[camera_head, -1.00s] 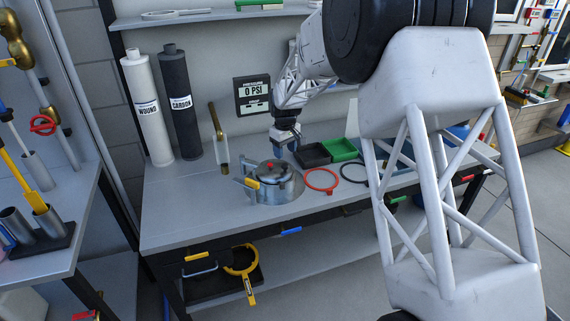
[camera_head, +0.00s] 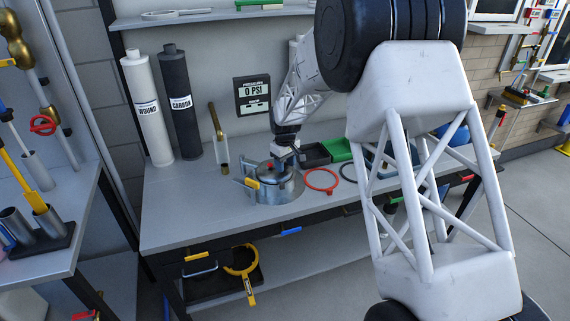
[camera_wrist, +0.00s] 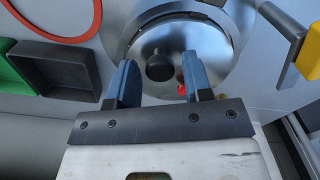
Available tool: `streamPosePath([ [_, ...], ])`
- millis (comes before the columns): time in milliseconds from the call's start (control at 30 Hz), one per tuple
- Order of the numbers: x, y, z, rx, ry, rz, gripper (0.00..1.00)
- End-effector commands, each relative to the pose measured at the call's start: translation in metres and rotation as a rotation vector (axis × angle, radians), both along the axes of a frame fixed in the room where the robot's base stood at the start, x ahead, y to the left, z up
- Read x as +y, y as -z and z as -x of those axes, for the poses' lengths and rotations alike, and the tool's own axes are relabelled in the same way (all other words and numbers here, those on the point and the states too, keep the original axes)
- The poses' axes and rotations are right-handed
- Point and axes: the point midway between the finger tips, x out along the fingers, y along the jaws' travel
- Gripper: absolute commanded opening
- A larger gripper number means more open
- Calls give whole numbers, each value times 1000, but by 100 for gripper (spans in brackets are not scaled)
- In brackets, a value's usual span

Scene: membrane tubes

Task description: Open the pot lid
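The pot (camera_head: 270,189) is a round metal vessel set in the bench, with side clamps, one with a yellow handle (camera_head: 252,183). Its shiny lid (camera_wrist: 205,42) is on it in the wrist view, with a dark round knob (camera_wrist: 159,67) in the middle and a small red part (camera_wrist: 181,90) beside it. My gripper (camera_wrist: 160,82) is open, its two blue fingers apart over the lid. The knob shows between and just beyond the fingertips; I cannot tell whether they touch. In the head view my gripper (camera_head: 281,156) is above the pot's back right side and partly hides the lid.
A red ring (camera_head: 321,181) lies on the bench (camera_head: 200,222) right of the pot. A black tray (camera_head: 314,155) and a green tray (camera_head: 340,150) stand behind it. Tall white (camera_head: 148,110) and dark (camera_head: 181,105) cylinders stand at the back left. The bench's left front is clear.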

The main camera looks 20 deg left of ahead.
Motion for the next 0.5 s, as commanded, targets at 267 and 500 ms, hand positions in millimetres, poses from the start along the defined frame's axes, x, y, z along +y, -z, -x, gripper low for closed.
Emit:
streamPosePath([
  [267,0,0,0,0,0,0,3],
  [500,0,0,-1,0,-2,0,0],
])
